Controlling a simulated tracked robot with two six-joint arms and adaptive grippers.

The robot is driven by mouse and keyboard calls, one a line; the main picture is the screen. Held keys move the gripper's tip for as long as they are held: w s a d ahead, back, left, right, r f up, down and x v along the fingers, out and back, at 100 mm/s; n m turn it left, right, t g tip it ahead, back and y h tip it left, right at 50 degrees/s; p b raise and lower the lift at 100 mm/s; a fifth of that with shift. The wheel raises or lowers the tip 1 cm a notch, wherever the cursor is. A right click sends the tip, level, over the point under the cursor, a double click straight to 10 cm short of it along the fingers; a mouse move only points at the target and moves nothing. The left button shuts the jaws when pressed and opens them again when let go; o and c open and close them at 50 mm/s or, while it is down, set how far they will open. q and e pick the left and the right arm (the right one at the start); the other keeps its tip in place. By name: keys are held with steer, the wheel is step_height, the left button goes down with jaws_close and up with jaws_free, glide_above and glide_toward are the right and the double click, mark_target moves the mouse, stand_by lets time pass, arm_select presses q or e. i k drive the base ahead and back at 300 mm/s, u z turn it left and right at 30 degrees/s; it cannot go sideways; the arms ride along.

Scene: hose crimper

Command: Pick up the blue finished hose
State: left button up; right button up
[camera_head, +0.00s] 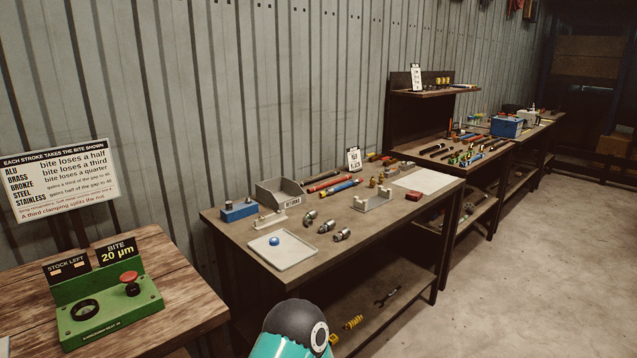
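A blue hose (341,187) with what look like fittings at its ends lies near the back of the middle workbench (240,228). A red hose (323,185) lies just to its left, and a dark hose (320,177) lies behind that. The blue hose rests flat on the bench top and nothing covers it. Neither of my grippers is in view. Only a rounded teal and black part of my own arm shows at the bottom edge, well in front of the bench.
A grey open bin (279,193), a white tray (283,262) with a blue ball, metal fittings (341,235) and a grey cradle (373,200) share the bench. A green control box (109,305) stands on the left table. Open floor (500,290) lies to the right.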

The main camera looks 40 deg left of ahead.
mark_target(329, 191)
steer(key=u, duration=0.45)
steer(key=i, duration=0.95)
steer(key=u, duration=0.75)
steer(key=k, duration=0.85)
steer(key=u, duration=0.35)
steer(key=i, duration=1)
steer(key=z, duration=1.9)
